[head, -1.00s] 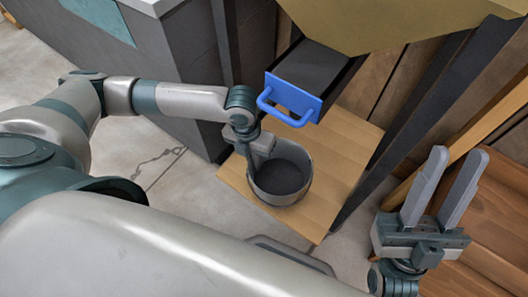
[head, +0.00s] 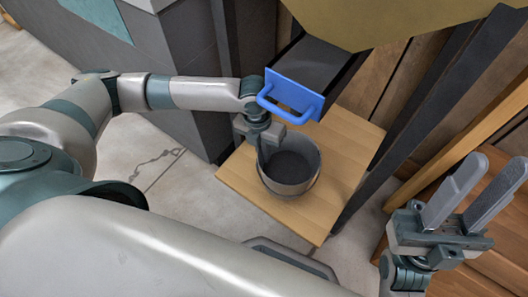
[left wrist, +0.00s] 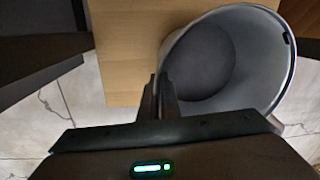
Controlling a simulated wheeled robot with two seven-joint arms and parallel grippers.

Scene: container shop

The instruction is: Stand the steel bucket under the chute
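The steel bucket (head: 292,180) is grey and upright, on or just above the wooden board (head: 340,160) below the chute (head: 305,72). The chute has a blue front plate with a handle (head: 290,100). My left gripper (head: 264,156) is at the bucket's left rim; in the left wrist view its fingers (left wrist: 158,98) are closed together on the wall of the bucket (left wrist: 255,65). The bucket looks empty inside, with a dark bottom. My right gripper (head: 455,205) is open and empty at the right, its fingers pointing up.
A yellow hopper (head: 390,20) hangs above the chute. Dark posts (head: 430,110) stand to the right of the board, and a grey block (head: 180,75) stands to the left. A brown wooden surface (head: 500,260) lies under my right gripper. Part of the board around the bucket is bare.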

